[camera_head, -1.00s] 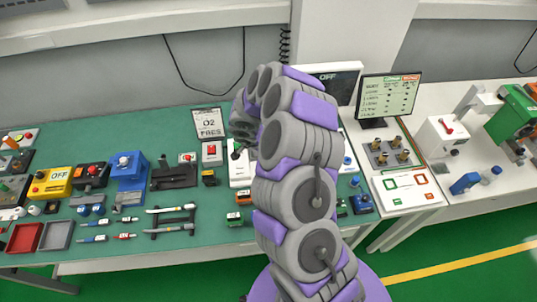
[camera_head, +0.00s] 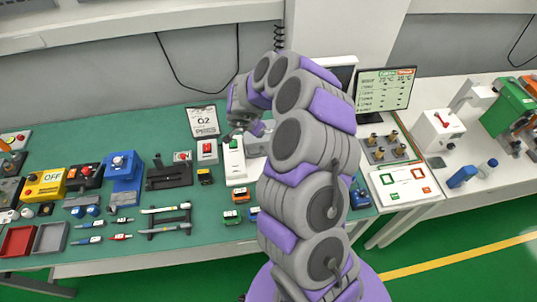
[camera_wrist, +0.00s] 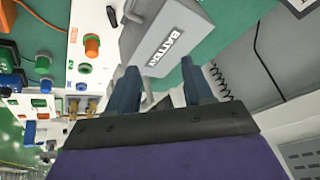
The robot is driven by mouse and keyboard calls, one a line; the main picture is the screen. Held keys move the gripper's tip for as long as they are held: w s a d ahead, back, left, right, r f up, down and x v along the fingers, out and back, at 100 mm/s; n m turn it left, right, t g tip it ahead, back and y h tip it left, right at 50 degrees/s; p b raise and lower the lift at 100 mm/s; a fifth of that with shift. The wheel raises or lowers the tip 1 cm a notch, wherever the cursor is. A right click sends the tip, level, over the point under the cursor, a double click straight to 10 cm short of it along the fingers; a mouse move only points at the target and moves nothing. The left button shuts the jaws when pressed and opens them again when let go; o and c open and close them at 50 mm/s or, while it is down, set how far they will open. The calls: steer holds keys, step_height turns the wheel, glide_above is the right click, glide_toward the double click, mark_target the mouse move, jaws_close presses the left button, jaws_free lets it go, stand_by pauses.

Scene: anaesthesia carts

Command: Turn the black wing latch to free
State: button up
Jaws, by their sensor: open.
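A grey box marked BATTERY (camera_wrist: 185,32) fills the top middle of the wrist view. In the head view, a grey block (camera_head: 257,148) shows partly behind my arm. My gripper (camera_wrist: 160,85) is open, its two dark blue fingers apart on either side of the box's near end, with nothing between them that I can see held. In the head view my gripper (camera_head: 250,127) hangs over the back of the green bench. A small dark piece (camera_wrist: 134,12) is at the box's left edge; I cannot tell whether it is the black wing latch, or which way that is turned.
A white unit with a green button (camera_head: 234,165) stands left of the grey block. A sign (camera_head: 203,121) and a monitor (camera_head: 386,90) stand behind. A yellow box (camera_head: 44,186) and a blue box (camera_head: 124,170) are at the left.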

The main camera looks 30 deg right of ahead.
steer(key=w+a+r+n+t+y+b, duration=0.1)
steer(key=w+r+n+t+y+b, duration=0.5)
steer(key=w+r+n+b, duration=0.25)
steer(key=s+d+f+n+g+b, duration=0.3)
steer(key=s+d+f+n, duration=0.15)
steer(key=s, duration=0.45)
steer(key=s+d+f+n+g+b, duration=0.35)
steer(key=s+d+f, duration=0.25)
steer(key=s, duration=0.3)
steer(key=shift+n+t+h, duration=0.25)
steer(key=shift+h, duration=0.05)
steer(key=b+x, duration=0.2)
steer(key=x, duration=1.5)
steer(key=shift+a+b, duration=0.2)
steer(key=shift+b, duration=0.1)
steer(key=c, duration=0.8)
